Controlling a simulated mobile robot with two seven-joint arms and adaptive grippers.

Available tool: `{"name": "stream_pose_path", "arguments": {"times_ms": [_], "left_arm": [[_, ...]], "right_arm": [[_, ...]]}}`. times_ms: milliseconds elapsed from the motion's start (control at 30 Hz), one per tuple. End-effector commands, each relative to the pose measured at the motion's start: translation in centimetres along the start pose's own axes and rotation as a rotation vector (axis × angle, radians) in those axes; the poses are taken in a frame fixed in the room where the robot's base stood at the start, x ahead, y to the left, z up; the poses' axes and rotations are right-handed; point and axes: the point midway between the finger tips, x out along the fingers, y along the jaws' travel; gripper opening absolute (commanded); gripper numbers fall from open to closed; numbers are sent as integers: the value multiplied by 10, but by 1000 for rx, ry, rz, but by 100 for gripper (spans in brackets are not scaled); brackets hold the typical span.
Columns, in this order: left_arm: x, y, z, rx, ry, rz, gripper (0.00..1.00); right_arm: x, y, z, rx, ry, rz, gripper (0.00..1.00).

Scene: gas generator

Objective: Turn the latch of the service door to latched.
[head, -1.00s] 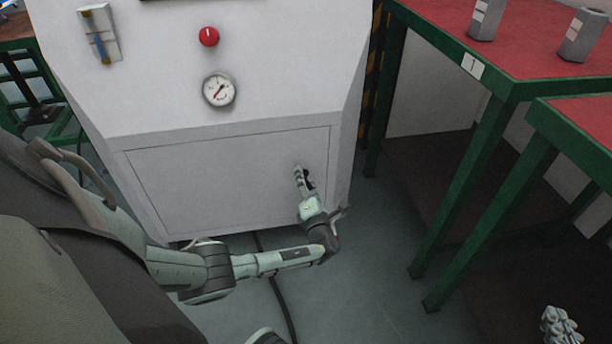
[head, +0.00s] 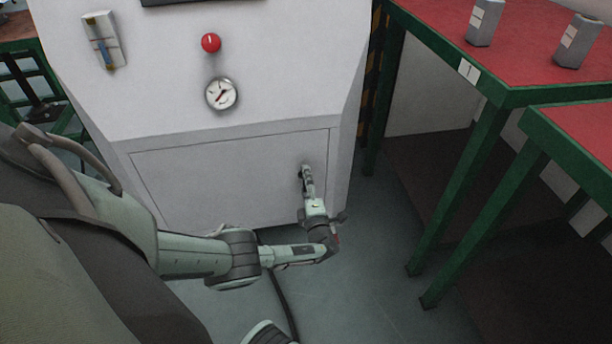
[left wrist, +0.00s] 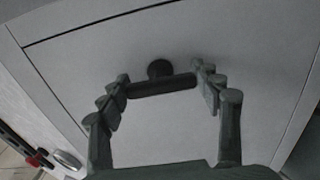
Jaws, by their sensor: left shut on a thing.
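The service door (head: 220,180) is a grey panel set flush in the lower front of the generator housing. Its latch is a dark bar (left wrist: 165,85) on a round hub (left wrist: 160,68), seen in the left wrist view. My left gripper (head: 307,174) is at the right part of the door, its fingers reaching to the panel. In the left wrist view my left gripper (left wrist: 161,84) has one finger at each end of the bar and is shut on it. In the head view the fingers mostly hide the latch. My right gripper is out of view.
Above the door are a pressure gauge (head: 221,94), a red knob (head: 211,42) and a level indicator (head: 104,40). Green-framed tables with red tops (head: 545,60) stand to the right. A dark cable (head: 281,295) lies on the floor below the door.

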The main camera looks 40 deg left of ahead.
Motion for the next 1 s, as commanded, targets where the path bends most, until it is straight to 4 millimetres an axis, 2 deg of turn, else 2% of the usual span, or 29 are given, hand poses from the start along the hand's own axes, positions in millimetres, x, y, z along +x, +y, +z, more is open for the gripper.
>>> {"name": "stream_pose_path", "arguments": {"times_ms": [300, 333, 500, 833, 1000], "left_arm": [[1, 1, 0, 8, 1, 2, 12], [1, 1, 0, 8, 1, 2, 65], [1, 0, 0, 6, 1, 1, 86], [-1, 0, 0, 4, 0, 0, 86], [-17, -1, 0, 3, -3, -1, 86]], "right_arm": [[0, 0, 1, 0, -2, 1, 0], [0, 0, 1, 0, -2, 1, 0], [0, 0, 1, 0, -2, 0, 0], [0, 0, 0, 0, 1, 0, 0], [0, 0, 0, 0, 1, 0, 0]]}}
